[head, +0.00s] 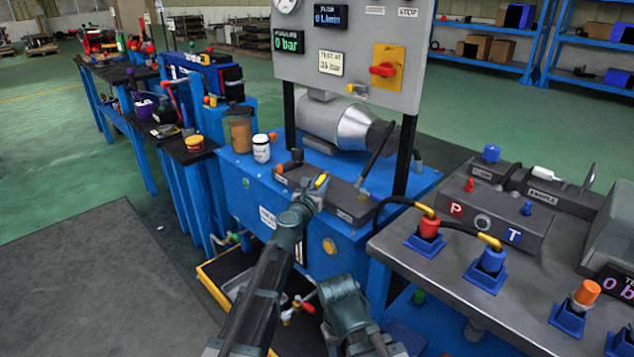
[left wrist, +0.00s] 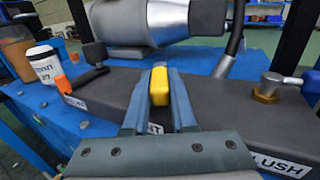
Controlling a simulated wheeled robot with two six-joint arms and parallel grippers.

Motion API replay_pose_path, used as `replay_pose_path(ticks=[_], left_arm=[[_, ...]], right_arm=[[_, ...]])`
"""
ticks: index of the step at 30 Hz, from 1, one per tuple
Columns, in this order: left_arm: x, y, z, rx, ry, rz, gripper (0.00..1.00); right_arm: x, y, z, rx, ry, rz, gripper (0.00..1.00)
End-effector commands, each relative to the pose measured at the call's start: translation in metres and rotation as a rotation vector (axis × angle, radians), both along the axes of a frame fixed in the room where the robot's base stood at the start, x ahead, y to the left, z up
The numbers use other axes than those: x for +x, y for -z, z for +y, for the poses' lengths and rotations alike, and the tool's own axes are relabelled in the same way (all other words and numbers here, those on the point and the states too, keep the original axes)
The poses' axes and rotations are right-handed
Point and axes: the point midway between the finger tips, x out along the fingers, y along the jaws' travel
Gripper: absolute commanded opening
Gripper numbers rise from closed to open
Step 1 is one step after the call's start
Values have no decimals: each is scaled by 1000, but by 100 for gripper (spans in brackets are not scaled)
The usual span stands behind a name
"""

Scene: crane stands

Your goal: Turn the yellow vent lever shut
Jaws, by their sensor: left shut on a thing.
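The yellow vent lever (head: 321,181) stands on the dark grey valve block (head: 345,204) at the front of the blue bench. In the left wrist view the yellow lever (left wrist: 159,87) is between the two blue-grey fingers of my left gripper (left wrist: 158,100). My left gripper (head: 312,194) is shut on it. A label on the block below the lever is mostly hidden by the fingers; only its last letters show. My right gripper's fingers do not show in either view.
On the same block, an orange-tipped black lever (left wrist: 82,77) is left of the yellow one and a brass fitting with a grey handle (left wrist: 268,88) is right. A white jar (head: 261,148) stands at left. The gauge panel (head: 350,60) rises behind. The hose table (head: 460,270) is at right.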

Motion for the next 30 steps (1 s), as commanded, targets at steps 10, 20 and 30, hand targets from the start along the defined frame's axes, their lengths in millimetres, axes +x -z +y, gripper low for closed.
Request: replay_pose_path(ticks=[10,20,30], left_arm=[[-3,0,-15,0,-231,0,0],[-3,0,-20,0,-336,0,0],[-3,0,-19,0,-352,0,0]], right_arm=[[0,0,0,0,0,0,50],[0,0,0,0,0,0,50],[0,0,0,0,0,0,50]])
